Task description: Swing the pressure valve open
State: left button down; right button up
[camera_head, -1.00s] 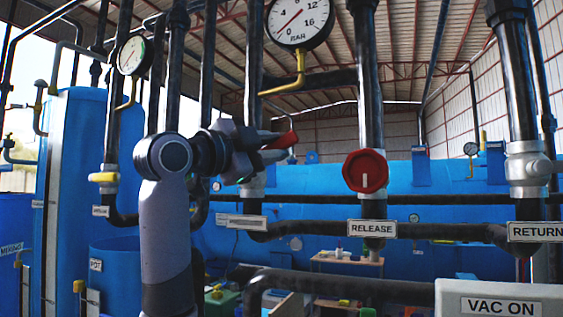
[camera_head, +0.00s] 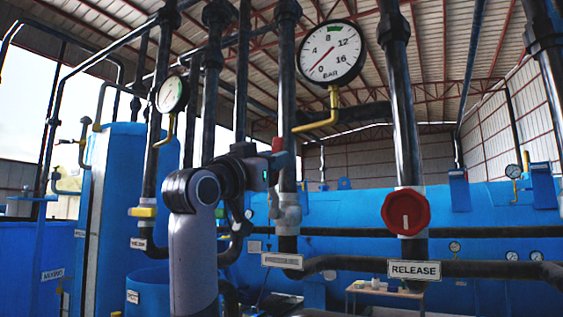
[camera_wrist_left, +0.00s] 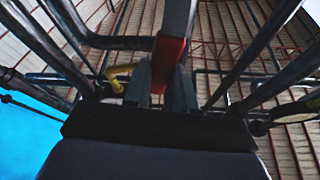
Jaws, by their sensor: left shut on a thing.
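The pressure valve is a grey body (camera_head: 287,212) on a dark vertical pipe, with a blurred label below it. Its red lever (camera_head: 278,146) shows only as a small red piece above my left gripper (camera_head: 272,166). In the left wrist view the red lever (camera_wrist_left: 168,52) runs between the two fingers of my left gripper (camera_wrist_left: 160,88), which is shut on it. The fingers are largely hidden in the head view by the dark wrist. My right gripper is not in view.
A round BAR gauge (camera_head: 331,52) hangs above right, its needle near the low end, with a yellow cock (camera_head: 318,126) below. A red RELEASE knob (camera_head: 406,212) is on the pipe to the right. Dark vertical pipes crowd closely around my left arm.

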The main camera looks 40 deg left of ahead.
pick_arm(q)
jog(key=shift+s+a+r+n+y, duration=0.15)
jog(key=shift+a+n+y, duration=0.35)
jog(key=shift+n, duration=0.35)
jog(key=shift+s+a+f+n+y, duration=0.1)
jog(key=shift+a+n+y, duration=0.35)
jog(key=shift+n, duration=0.4)
jog(key=shift+a, duration=0.1)
jog(key=c, duration=0.9)
grip_release()
jog(key=shift+w, duration=0.1)
jog(key=b+v, duration=0.2)
jog(key=v, duration=0.5)
jog(key=shift+s+r, duration=0.1)
jog(key=shift+s, duration=0.1)
